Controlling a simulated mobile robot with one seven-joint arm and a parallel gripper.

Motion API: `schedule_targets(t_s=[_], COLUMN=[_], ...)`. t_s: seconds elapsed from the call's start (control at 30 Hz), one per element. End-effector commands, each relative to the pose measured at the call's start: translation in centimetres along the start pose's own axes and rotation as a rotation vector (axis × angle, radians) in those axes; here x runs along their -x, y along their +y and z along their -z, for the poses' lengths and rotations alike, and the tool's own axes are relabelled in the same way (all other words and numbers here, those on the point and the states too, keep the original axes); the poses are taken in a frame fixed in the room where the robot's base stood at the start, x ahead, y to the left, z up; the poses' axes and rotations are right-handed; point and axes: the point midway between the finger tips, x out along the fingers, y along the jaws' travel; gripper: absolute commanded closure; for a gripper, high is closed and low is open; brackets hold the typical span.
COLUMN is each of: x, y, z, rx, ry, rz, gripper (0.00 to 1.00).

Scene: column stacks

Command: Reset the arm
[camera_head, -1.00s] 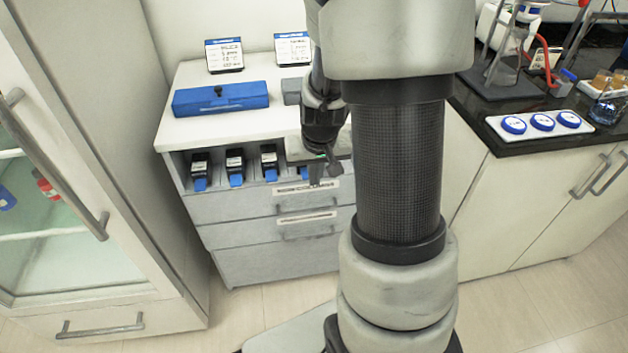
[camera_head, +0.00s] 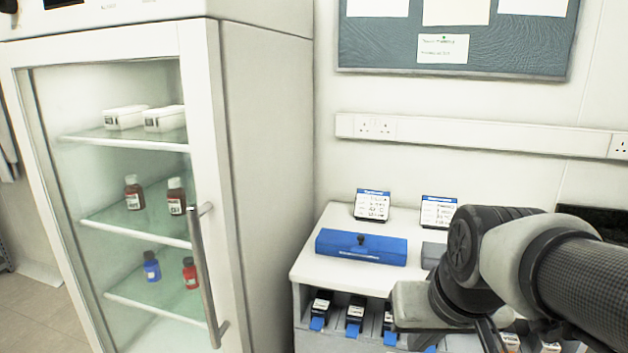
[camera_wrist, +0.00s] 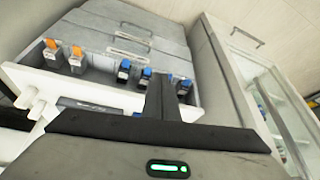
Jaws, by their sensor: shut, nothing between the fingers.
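My arm (camera_head: 590,285) reaches in from the right edge of the head view, in front of the cabinet's right part. In that view its end points down and my gripper is mostly hidden or cut off by the bottom edge. In the wrist view my gripper (camera_wrist: 163,88) shows as dark fingers held together with nothing between them. The fingers appear in front of the row of black column cartridges with blue ends (camera_wrist: 124,70); I cannot tell the exact gap. A green light glows on the gripper body.
The white cabinet (camera_head: 312,252) bears a blue case (camera_head: 361,247) and two small label stands (camera_head: 372,205). Cartridges (camera_head: 355,317) sit in its open bays. A glass-door fridge (camera_head: 262,150) with a bar handle (camera_head: 206,270) stands left. A pinboard (camera_head: 455,45) hangs above.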

Motion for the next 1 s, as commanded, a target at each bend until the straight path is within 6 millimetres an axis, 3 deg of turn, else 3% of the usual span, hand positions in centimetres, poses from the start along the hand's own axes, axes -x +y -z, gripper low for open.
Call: schedule_targets(t_s=[0.27, 0.33, 0.57, 0.9, 1.0], x=[4.4, 6.5, 11.0, 21.1, 22.9], y=[-1.3, -1.4, -1.5, -1.8, -1.9], z=[-3.5, -2.6, -0.4, 4.4, 5.3], rx=[0.058, 0.058, 0.057, 0.056, 0.056], ry=[0.052, 0.048, 0.046, 0.046, 0.046], rz=[-0.004, -0.005, -0.005, -0.005, -0.005], gripper=[1.00, 1.00, 1.00, 1.00, 1.00])
